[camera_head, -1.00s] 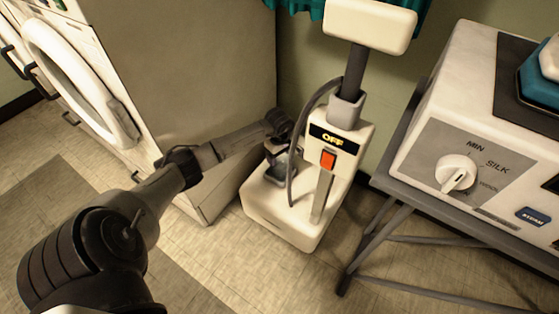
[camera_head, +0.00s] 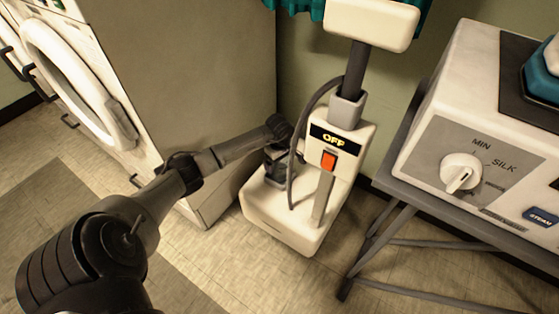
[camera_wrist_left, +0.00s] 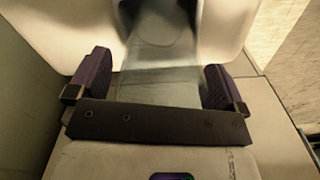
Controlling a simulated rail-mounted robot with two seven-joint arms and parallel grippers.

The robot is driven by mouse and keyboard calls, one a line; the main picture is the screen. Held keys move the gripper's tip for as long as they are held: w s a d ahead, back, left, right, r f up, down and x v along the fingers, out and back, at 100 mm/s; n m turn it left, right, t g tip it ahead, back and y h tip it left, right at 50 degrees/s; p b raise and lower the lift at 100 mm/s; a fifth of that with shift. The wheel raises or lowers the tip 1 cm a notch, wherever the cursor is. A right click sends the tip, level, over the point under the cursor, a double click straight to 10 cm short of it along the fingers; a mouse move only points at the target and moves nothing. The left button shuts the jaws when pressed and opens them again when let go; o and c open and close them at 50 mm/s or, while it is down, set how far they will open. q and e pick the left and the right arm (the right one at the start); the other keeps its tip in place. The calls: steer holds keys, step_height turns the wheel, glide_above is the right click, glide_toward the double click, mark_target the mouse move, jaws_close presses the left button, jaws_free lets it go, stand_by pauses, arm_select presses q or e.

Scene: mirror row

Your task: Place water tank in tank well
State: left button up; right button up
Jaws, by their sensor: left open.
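My left gripper (camera_head: 279,163) is at the left side of the white steamer (camera_head: 283,222), low over its base and partly hidden by the hose. In the left wrist view its two dark finger pads (camera_wrist_left: 160,88) are open, one on each side of a clear, see-through tank (camera_wrist_left: 162,72). A gap shows beside the tank, and I cannot tell whether either pad touches it. The tank stands at the white body; how deep it sits in the well cannot be told. In the head view the gripper mostly hides the tank. My right gripper is not in view.
A large cabinet with a round-doored washer (camera_head: 75,80) stands close on the left of the steamer. A grey-legged table (camera_head: 385,190) with a white dial unit (camera_head: 440,140) stands on the right. The hose (camera_head: 300,135) hangs beside my gripper. The tiled floor in front is clear.

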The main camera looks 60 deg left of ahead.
arm_select(q)
step_height(320, 180, up, 12)
steer(key=p, duration=0.9)
steer(key=shift+r, duration=0.2)
